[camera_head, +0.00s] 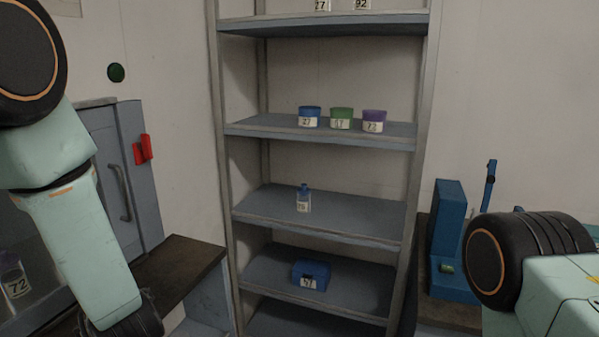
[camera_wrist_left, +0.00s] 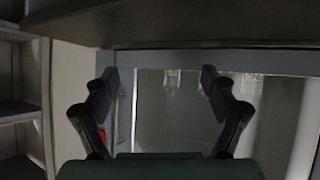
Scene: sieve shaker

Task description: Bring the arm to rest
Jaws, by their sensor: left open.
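My left arm (camera_head: 85,240) comes in from the left in the head view and reaches down past the bottom edge, so its gripper is out of that view. In the left wrist view my left gripper (camera_wrist_left: 158,82) is open, with nothing between its fingers. Beyond the fingers is the glazed front of a grey cabinet (camera_wrist_left: 180,115). A brown worktop edge (camera_wrist_left: 190,25) spans the top of that view. Part of my right arm (camera_head: 560,285) shows at the lower right of the head view. Its gripper is not seen.
A shelf rack (camera_head: 330,133) stands ahead with labelled blue (camera_head: 309,116), green (camera_head: 341,118) and purple (camera_head: 374,121) containers, a small bottle (camera_head: 303,199) and a blue box (camera_head: 310,275). A blue device (camera_head: 447,235) stands right. The grey cabinet has a red latch (camera_head: 142,149).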

